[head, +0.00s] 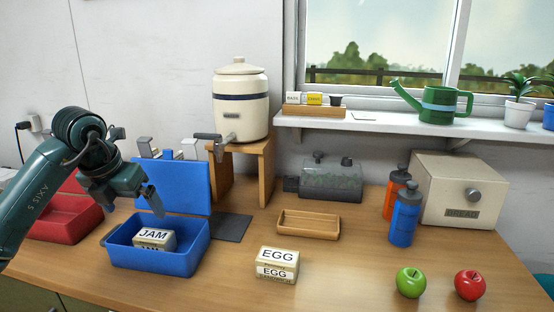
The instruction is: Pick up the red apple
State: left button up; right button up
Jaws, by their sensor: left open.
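The red apple (470,285) sits on the wooden counter near the front right edge, just right of a green apple (410,282) with a small gap between them. My left gripper (150,205) is open and empty at the left, above the blue tub and the jam box, far from the red apple. My right gripper does not show.
A blue tub (160,262) holds a jam box (154,239). An egg box (276,265) stands mid-front. Blue (404,218) and orange bottles (395,190) and a bread bin (459,190) stand behind the apples. A wooden tray (308,224) lies mid-counter. The counter between egg box and apples is clear.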

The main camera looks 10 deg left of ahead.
aim_at(469, 284)
jog(key=k, duration=1)
